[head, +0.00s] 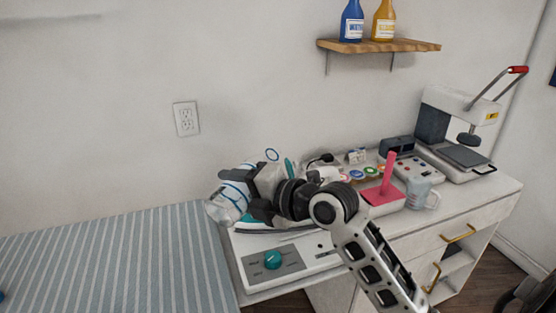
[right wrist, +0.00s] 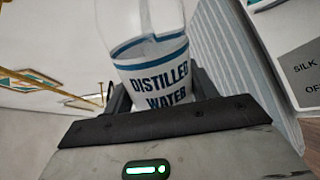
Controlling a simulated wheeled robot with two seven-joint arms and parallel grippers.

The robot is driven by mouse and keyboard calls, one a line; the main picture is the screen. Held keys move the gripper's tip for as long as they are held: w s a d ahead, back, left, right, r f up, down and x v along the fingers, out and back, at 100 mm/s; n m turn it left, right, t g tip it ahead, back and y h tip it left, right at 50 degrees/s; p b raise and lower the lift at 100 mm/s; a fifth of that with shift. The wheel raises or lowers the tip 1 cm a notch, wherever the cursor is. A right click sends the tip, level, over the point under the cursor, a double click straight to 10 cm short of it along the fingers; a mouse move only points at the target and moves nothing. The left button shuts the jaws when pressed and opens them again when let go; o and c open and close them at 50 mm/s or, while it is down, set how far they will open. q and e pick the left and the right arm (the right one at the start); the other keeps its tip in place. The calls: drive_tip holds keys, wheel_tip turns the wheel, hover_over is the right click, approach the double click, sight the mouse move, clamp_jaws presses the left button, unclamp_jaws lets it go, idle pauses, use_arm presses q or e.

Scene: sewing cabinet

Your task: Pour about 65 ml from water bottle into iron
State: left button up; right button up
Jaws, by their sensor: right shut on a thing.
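The water bottle (head: 229,201) is clear with blue bands, and it is tilted well over in the head view. In the right wrist view its label reads DISTILLED WATER (right wrist: 158,84). My right gripper (head: 252,192) is shut on the bottle and holds it above the iron. The iron (head: 256,226) shows only as a white, teal and dark strip below the gripper; most of it, including its fill opening, is hidden. I cannot tell whether water is flowing. My left gripper is out of view.
A white control base with a teal knob (head: 272,260) lies in front of the iron. A striped ironing board (head: 110,255) fills the left. A pink item (head: 387,180), a measuring cup (head: 419,192) and a press (head: 455,135) stand on the cabinet's right side. A shelf (head: 400,46) holds two bottles.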

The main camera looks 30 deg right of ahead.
drive_tip(key=shift+r+m, duration=0.3)
drive_tip(key=shift+r, duration=0.25)
idle(0.4)
drive_tip(key=shift+s+a+r, duration=0.15)
drive_tip(key=shift+a+r, duration=0.05)
drive_tip(key=shift+a, duration=0.05)
idle(0.5)
drive_tip(key=shift+r+m, duration=0.25)
drive_tip(key=shift+m, duration=0.05)
idle(1.5)
drive_tip(key=shift+f, duration=0.35)
wheel_tip(320, 180, down, 3)
drive_tip(key=shift+a+f+n+h+b, duration=0.15)
drive_tip(key=shift+n+h+b, duration=0.15)
drive_tip(key=shift+n+b, duration=0.6)
drive_tip(key=shift+r+n+p, duration=0.2)
drive_tip(key=shift+n+p, duration=0.1)
drive_tip(key=shift+p, duration=0.05)
drive_tip(key=shift+f+b, duration=0.55)
drive_tip(key=shift+b, duration=0.05)
drive_tip(key=shift+r+n, duration=0.1)
drive_tip(key=shift+n, duration=0.2)
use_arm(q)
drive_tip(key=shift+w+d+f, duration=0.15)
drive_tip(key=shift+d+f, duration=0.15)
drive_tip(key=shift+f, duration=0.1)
